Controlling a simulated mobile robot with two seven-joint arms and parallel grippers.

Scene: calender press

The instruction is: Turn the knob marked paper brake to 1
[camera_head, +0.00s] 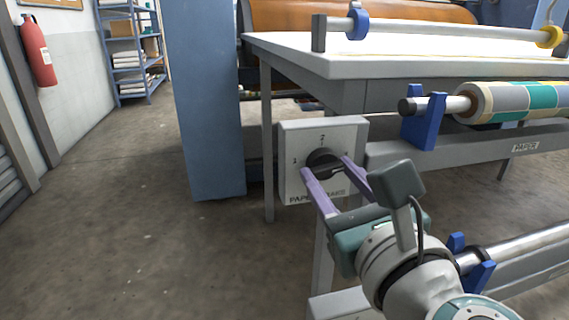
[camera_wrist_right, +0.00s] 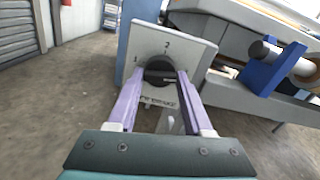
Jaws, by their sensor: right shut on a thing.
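The paper brake panel (camera_head: 292,150) is a pale box at the table's left front corner, with the numbers 1 and 2 readable and a third mark partly hidden by a finger. Its black knob (camera_head: 323,158) sits in the middle under the 2. My right gripper (camera_head: 326,172) has its two purple fingers on either side of the knob and is shut on it. In the right wrist view the knob (camera_wrist_right: 159,72) shows between the fingertips, and the label below is partly covered. Which number the knob points to cannot be made out. My left gripper is not in view.
A white-topped table (camera_head: 350,68) stands behind the panel. A patterned paper roll (camera_head: 515,101) on blue brackets is to the right, with another roller (camera_head: 525,255) lower down. A blue column (camera_head: 205,100) stands left of the panel. The floor at left is clear.

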